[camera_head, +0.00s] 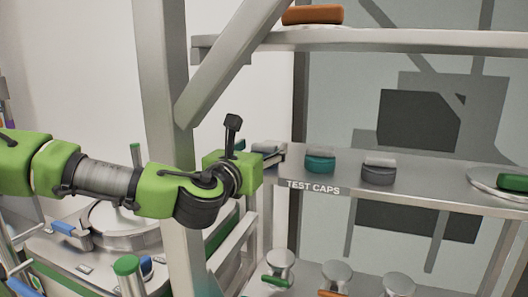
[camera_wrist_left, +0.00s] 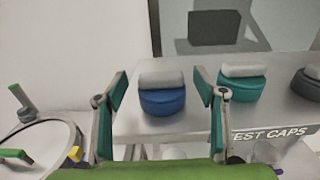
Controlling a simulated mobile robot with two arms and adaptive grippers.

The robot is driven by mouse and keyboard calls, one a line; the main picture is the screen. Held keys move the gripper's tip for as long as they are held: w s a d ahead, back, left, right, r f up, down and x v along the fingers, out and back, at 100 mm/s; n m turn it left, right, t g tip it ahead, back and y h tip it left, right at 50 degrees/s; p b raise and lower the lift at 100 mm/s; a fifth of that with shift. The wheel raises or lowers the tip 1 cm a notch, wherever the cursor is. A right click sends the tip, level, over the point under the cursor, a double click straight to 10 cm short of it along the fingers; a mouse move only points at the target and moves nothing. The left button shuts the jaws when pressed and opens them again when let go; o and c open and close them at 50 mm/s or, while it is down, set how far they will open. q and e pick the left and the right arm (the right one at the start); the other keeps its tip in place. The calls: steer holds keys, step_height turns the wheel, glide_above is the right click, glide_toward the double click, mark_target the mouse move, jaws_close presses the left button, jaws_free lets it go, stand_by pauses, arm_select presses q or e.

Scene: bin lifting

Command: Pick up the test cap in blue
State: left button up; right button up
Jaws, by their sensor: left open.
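The blue test cap (camera_wrist_left: 163,102), with a grey top, stands upright on the metal shelf labelled "TEST CAPS" (camera_head: 420,185). In the wrist view it shows between the two fingers of my left gripper (camera_wrist_left: 160,88). The gripper is open and empty, and I cannot tell how far the fingertips are from the cap. In the head view my left gripper (camera_head: 271,155) is at the shelf's left end and mostly hides the blue cap. My right gripper is not in view.
A teal cap (camera_head: 320,162) stands just right of the blue one, then a dark grey cap (camera_head: 379,174). A green item (camera_head: 512,183) lies at the far right. An upper shelf (camera_head: 400,40) holds an orange item (camera_head: 313,15). A grey post (camera_head: 160,70) stands left of the shelf.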

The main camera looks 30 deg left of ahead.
arm_select(q)
steer(key=shift+x, duration=1.3)
steer(key=c, duration=1.2)
steer(key=shift+c, duration=0.2)
steer(key=shift+r, duration=0.15)
